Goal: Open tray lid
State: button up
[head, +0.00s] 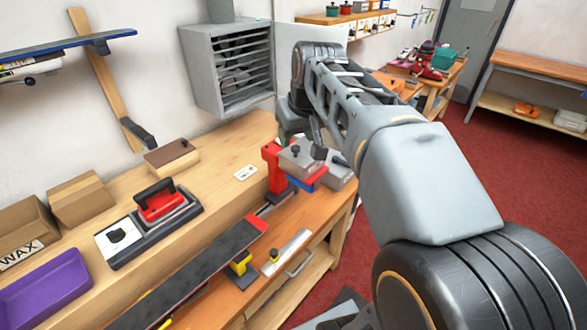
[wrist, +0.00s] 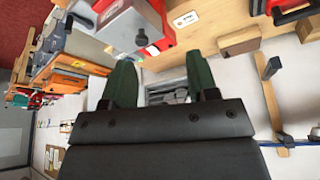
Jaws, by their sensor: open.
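A small grey block-shaped lid (head: 302,158) with a black knob sits at the far end of the wooden bench, above red and blue parts. It also shows in the wrist view, as a grey box with a black knob (wrist: 125,28) at the top, beyond my fingers. My gripper (wrist: 161,60) shows two dark green fingers spread apart with nothing between them. In the head view my arm reaches over the bench end, and my gripper is mostly hidden behind it, close above the lid. I see no contact with the knob.
A red clamp post (head: 273,166) stands left of the lid. A long dark ski (head: 190,275) lies along the bench. A louvred grey vent (head: 229,70) is on the wall.

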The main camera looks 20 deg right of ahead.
jog(key=s+a+f+p, duration=0.2)
jog(key=s+a+f, duration=0.2)
jog(key=s, duration=0.3)
jog(key=shift+s+a+f+p, duration=0.2)
jog(key=shift+f+p, duration=0.2)
